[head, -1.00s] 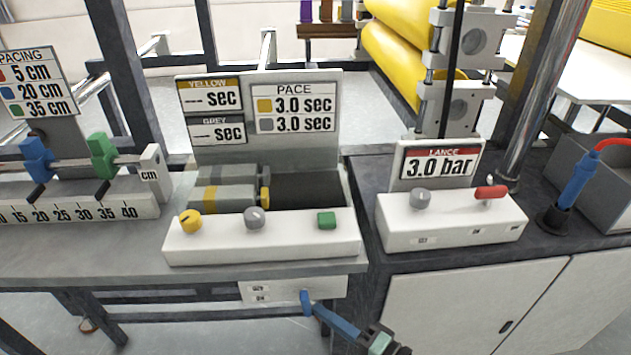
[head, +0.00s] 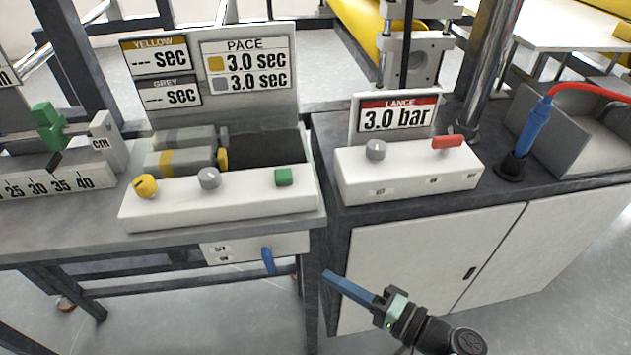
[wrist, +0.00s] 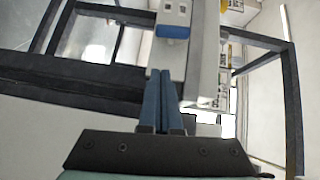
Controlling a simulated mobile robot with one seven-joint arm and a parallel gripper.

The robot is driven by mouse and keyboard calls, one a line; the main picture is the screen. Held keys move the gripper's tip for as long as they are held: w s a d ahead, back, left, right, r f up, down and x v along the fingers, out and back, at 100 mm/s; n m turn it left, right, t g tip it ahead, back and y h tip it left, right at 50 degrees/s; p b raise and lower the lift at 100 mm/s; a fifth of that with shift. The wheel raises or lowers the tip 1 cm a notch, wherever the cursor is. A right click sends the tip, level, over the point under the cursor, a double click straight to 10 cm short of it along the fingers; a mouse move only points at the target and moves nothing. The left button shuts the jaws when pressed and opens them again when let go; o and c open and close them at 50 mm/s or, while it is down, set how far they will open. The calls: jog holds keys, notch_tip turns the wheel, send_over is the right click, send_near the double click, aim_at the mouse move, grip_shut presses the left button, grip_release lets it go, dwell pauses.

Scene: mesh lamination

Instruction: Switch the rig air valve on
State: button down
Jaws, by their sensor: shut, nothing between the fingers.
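The rig air valve appears to be the white panel (head: 240,247) under the front edge of the pace bench, with a blue lever (head: 267,260) at its right end. The lever points steeply down. Two small labels sit one above the other to its left, too small to read surely. My gripper (head: 326,276) has long blue fingers pressed together, empty, to the right of the lever with a clear gap. In the wrist view the shut fingers (wrist: 160,75) point toward the blue lever (wrist: 172,32), which stands beyond their tips.
A dark bench leg (head: 312,290) stands between lever and gripper in the picture. The white cabinet (head: 430,260) lies behind my gripper, with the lance box (head: 405,180) and its red lever (head: 447,141) on top. Open floor lies in front.

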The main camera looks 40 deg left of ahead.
jog(key=shift+w+d+r, duration=0.15)
jog(key=shift+d, duration=1.95)
